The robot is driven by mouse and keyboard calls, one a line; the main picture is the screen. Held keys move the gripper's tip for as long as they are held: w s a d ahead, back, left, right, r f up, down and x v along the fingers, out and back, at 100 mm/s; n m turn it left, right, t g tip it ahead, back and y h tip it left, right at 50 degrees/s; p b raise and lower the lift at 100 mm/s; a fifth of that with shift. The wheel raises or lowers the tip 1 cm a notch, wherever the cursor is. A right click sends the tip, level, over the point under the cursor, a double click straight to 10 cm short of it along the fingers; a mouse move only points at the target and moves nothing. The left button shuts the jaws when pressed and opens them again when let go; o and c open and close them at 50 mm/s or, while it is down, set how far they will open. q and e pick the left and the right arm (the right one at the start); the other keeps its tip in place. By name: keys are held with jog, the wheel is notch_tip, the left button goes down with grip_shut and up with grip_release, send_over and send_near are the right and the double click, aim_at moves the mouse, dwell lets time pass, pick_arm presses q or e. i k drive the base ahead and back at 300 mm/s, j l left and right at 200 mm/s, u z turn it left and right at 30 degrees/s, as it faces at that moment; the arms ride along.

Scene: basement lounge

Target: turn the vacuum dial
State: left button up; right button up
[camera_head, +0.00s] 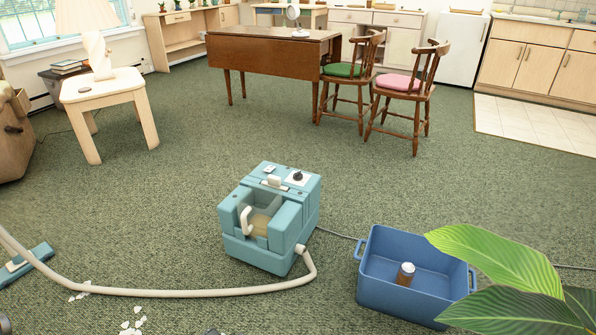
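The vacuum (264,228) is a teal boxy machine standing on the green carpet near the middle of the head view. Its dial (298,175) is a small black knob on a white plate at the back right of its top. A pale latch or switch (270,169) sits to the left of the dial. A cream hose (190,292) runs from the front of the vacuum to the left, toward a teal floor head (25,263). I cannot make out either of my grippers in this view.
A blue bin (375,290) holding a brown jar (405,274) stands right of the vacuum, with plant leaves (500,260) beside it. A cord runs behind the bin. White scraps (131,328) lie at front left. Carpet behind the vacuum is clear up to the wooden table (262,52) and chairs.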

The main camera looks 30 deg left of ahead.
aim_at(298, 176)
jog(key=i+j+z, duration=0.1)
jog(key=j, duration=0.4)
jog(key=i+j, duration=0.15)
jog(key=j, duration=0.3)
jog(key=i+j+z, duration=0.15)
jog(key=j, duration=0.35)
jog(key=j+z, duration=0.1)
jog(key=j, duration=0.4)
